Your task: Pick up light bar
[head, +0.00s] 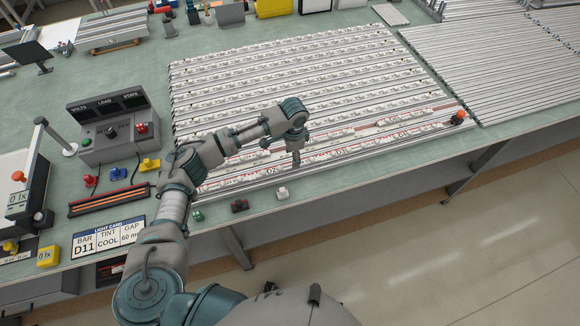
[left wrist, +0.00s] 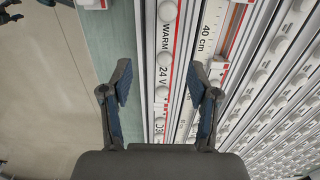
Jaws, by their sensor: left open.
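Long white light bars with round lenses lie in rows on a rack (head: 290,80) on the bench in the head view. My left gripper (head: 296,162) is over the front rows, pointing down. In the left wrist view, my open left gripper (left wrist: 161,82) has its fingers on either side of a light bar (left wrist: 164,52) marked "WARM" and "24 V". Its partly hidden label begins with D. Whether the fingers touch it is unclear. A card (head: 108,238) reads bar D11, tint COOL, gap 60 mm. My right gripper is out of view.
A control box (head: 112,128) with knobs stands on the left. Bare metal profiles (head: 490,65) fill the right. Small connectors (head: 240,205) lie along the front edge. A ruler strip (left wrist: 209,38) runs beside the bar.

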